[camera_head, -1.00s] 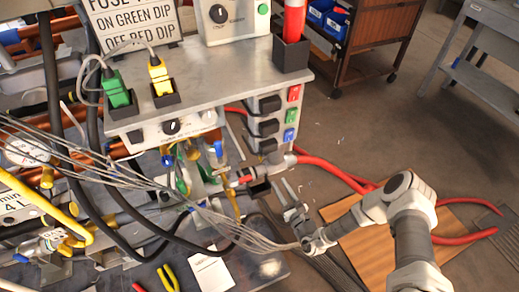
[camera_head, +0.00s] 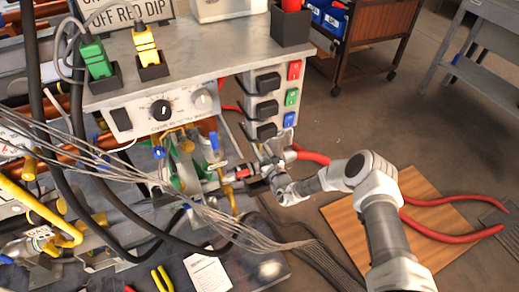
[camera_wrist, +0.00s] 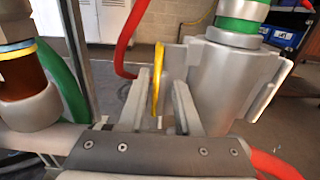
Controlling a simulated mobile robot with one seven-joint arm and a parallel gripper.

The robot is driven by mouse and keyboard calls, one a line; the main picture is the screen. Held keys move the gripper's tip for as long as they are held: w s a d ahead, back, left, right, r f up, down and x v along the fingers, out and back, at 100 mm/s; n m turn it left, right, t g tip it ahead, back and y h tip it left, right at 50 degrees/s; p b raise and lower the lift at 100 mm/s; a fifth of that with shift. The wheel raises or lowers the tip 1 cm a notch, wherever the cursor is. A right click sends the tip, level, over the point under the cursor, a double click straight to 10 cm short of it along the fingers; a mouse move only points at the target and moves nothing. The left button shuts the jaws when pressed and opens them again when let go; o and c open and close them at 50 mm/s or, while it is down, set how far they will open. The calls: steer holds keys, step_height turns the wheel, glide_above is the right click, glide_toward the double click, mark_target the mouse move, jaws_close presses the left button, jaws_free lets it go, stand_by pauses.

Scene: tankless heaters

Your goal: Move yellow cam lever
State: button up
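The yellow cam lever (camera_wrist: 158,80) is a thin, upright yellow piece in the wrist view. It stands between the two fingers of my gripper (camera_wrist: 160,100), nearer the left finger. The fingers are apart, with a gap between the lever and the right finger. Whether the left finger touches it I cannot tell. A grey metal fitting body (camera_wrist: 235,75) with a green ring stands just right of the fingers. In the head view my gripper (camera_head: 265,160) is beside the red hose end under the bench, and I cannot make out the lever there.
A red hose (camera_head: 313,157) runs right from the fitting. The bench's side panel with black plugs (camera_head: 265,108) stands just above my gripper. Grey cables (camera_head: 235,228) and black hoses cross at left.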

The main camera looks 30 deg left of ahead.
steer(key=shift+w+a, duration=0.1)
steer(key=shift+a, duration=0.05)
jaws_close()
stand_by(1.4)
